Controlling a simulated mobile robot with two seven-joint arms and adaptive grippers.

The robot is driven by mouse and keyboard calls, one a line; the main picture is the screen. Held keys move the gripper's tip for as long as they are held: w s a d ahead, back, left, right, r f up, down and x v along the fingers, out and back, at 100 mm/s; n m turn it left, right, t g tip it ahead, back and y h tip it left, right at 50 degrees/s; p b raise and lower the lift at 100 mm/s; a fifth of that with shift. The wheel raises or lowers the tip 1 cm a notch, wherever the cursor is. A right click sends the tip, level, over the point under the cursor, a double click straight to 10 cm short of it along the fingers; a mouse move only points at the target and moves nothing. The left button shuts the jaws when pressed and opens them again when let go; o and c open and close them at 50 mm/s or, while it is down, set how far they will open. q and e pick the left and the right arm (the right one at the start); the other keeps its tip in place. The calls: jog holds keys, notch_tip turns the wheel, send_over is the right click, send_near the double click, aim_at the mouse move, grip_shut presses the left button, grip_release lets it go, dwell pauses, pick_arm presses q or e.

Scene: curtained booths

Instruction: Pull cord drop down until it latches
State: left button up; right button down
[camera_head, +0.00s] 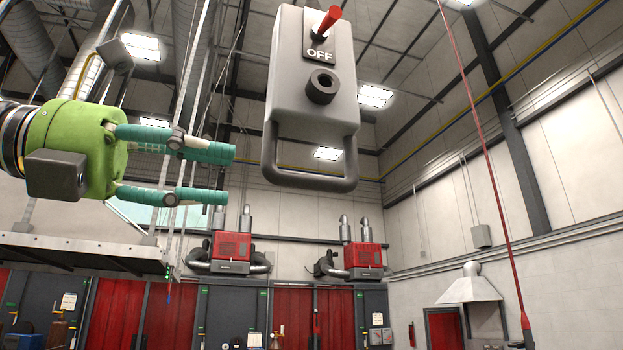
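A grey box-shaped pendant (312,85), which looks like the cord drop, hangs high in the middle of the view. It bears a red toggle lever, an OFF label and a dark round socket. Its grey loop handle (310,181) forms the lower end. My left gripper (231,176), green with teal fingers, is left of the handle. Its fingers are spread apart, point right toward the handle and hold nothing. A gap shows between the fingertips and the handle. The pendant's upper attachment is out of frame. My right gripper is not in view.
A thin red line (484,150) hangs from the ceiling at the right. Red-curtained booths (170,318) line the back below, with red blower units (231,252) above them. A metal platform (75,251) is at the lower left. Open air surrounds the handle.

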aim_at(340, 186)
pick_arm(q)
jog(key=p+x, duration=0.3)
jog(key=x, duration=0.7)
jog(key=shift+r+p, duration=0.1)
jog(key=shift+p, duration=0.2)
jog(key=shift+w+d, duration=0.2)
jog(key=shift+d, duration=0.45)
jog(key=shift+c, duration=0.4)
grip_shut()
